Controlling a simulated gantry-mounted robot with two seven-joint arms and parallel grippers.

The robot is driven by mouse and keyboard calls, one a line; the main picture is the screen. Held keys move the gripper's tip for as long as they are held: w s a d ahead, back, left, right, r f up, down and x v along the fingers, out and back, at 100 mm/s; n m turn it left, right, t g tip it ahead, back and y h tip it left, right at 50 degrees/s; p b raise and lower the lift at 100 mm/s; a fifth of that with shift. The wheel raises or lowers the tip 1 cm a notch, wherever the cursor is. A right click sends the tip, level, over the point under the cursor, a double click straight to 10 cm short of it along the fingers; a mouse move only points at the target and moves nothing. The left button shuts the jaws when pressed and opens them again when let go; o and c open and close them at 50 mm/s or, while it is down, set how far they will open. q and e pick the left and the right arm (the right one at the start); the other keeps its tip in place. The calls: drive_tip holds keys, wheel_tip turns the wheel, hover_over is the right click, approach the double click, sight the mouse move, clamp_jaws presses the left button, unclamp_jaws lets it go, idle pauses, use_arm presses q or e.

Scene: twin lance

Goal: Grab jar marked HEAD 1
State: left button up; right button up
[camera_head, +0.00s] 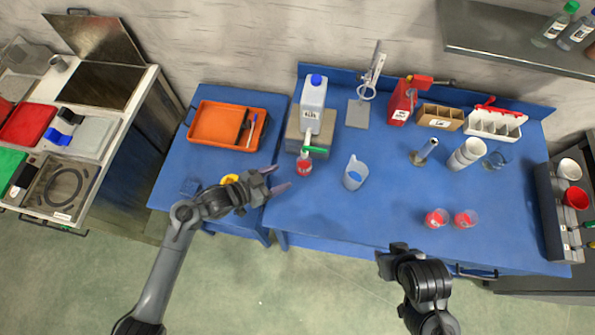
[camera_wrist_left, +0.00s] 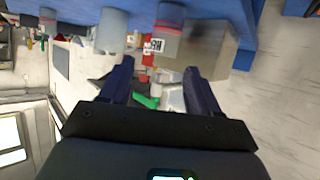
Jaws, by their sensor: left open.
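A small jar with red contents (camera_head: 304,165) stands on the blue table below the green tap of a white canister (camera_head: 313,95). A white label with dark print shows by it, too small to read. Two similar red jars, one (camera_head: 436,218) and another (camera_head: 465,218), stand at the front right; I cannot read their labels. My left gripper (camera_head: 281,178) is open and empty, left of the jar under the tap, fingers pointing toward it, apart from it. In the left wrist view that jar (camera_wrist_left: 168,28) appears upside down beyond the fingers. My right gripper (camera_head: 391,256) is at the table's front edge; its jaws are unclear.
A blue-tinted jug (camera_head: 355,173) stands right of the jar. A grey block (camera_head: 293,133) is under the canister. An orange tray (camera_head: 213,125) and a yellow ring-like item (camera_head: 229,179) lie left. The table's front middle is clear.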

sight(309, 160)
use_arm(q)
drive_tip(key=x, duration=0.5)
drive_tip(key=shift+w+r, duration=0.3)
drive_tip(key=shift+w, duration=0.1)
drive_tip(key=shift+b+x, duration=0.35)
drive_tip(key=shift+x, duration=2.65)
drive_tip(key=shift+w+r, duration=0.1)
drive_tip(key=shift+w, duration=0.05)
drive_tip(key=c, duration=0.8)
drive_tip(key=shift+r, duration=0.25)
drive_tip(key=shift+c, duration=0.2)
